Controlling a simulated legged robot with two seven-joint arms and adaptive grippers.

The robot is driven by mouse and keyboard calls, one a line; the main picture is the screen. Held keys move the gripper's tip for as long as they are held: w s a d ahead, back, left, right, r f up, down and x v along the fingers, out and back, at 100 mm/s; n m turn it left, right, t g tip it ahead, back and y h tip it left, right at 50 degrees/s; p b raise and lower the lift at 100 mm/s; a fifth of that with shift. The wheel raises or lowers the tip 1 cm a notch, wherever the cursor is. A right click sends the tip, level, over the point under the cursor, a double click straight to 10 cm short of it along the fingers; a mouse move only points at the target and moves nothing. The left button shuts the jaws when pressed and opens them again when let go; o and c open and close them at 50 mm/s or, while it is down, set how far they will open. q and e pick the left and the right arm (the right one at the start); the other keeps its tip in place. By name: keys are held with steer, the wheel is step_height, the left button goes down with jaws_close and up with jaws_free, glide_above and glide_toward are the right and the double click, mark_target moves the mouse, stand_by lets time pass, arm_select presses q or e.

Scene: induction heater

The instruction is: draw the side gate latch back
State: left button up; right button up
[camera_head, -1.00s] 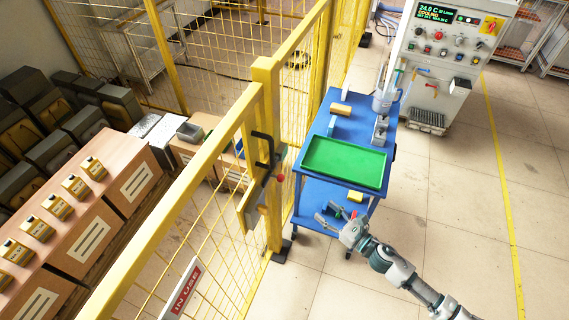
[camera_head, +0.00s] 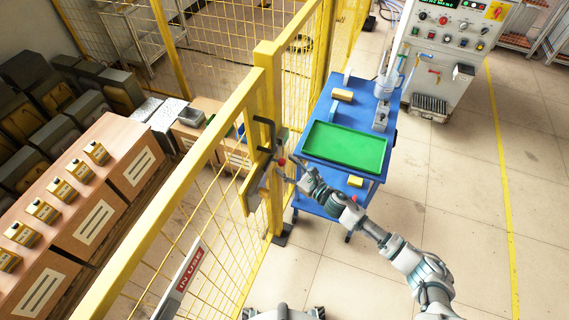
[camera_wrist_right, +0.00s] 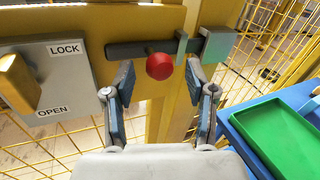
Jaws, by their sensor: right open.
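The side gate latch is a dark bolt (camera_wrist_right: 127,49) with a round red knob (camera_wrist_right: 159,66), mounted on the yellow gate frame. In the right wrist view the bolt's right end reaches the grey bracket (camera_wrist_right: 216,45). In the head view the red knob (camera_head: 282,162) shows beside the gate post. My right gripper (camera_wrist_right: 166,82) is open, with one finger on each side of the knob and apart from it. In the head view the right gripper (camera_head: 291,172) is at the latch, its fingertips partly hard to make out. My left gripper is not in view.
A grey plate (camera_wrist_right: 50,85) marked LOCK and OPEN, with a yellow handle, is left of the bolt. A blue cart (camera_head: 325,112) with a green tray (camera_head: 345,147) stands right of the gate. Yellow mesh fencing (camera_head: 200,225) runs along the left. Floor at right is clear.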

steer(key=shift+w+a, duration=0.5)
